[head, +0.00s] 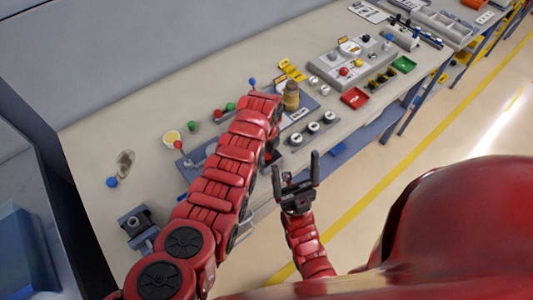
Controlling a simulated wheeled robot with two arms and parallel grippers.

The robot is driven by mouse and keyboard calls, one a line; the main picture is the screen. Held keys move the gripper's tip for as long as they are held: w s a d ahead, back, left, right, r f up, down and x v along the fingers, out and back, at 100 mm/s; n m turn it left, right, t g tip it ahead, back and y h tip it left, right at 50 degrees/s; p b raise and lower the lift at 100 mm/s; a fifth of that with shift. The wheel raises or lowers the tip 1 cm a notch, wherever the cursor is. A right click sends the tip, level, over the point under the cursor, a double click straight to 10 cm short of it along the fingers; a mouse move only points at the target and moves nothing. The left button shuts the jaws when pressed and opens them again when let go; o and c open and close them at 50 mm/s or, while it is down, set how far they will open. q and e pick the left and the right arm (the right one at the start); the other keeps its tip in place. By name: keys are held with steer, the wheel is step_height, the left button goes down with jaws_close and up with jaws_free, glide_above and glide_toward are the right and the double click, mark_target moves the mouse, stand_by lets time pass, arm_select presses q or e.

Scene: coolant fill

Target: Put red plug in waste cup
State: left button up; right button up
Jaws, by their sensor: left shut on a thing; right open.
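My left arm reaches over the bench and bends down at its far end. Only dark parts of my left gripper (270,152) show beside the forearm. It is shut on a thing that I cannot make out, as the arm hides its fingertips. My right gripper (296,175) is open and empty, its two fingers pointing up, at the bench's front edge. Small red knobs or plugs show on the bench, one at the left (179,145) and one farther along (217,113). I cannot tell which is the red plug.
A brown jar (291,96) stands just right of my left arm's far end. The bench's far left is mostly clear.

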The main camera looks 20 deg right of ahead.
arm_select(q)
steer(key=shift+f, duration=0.3)
steer(key=o, duration=0.8)
steer(key=shift+r, duration=0.1)
steer(key=shift+c, duration=0.2)
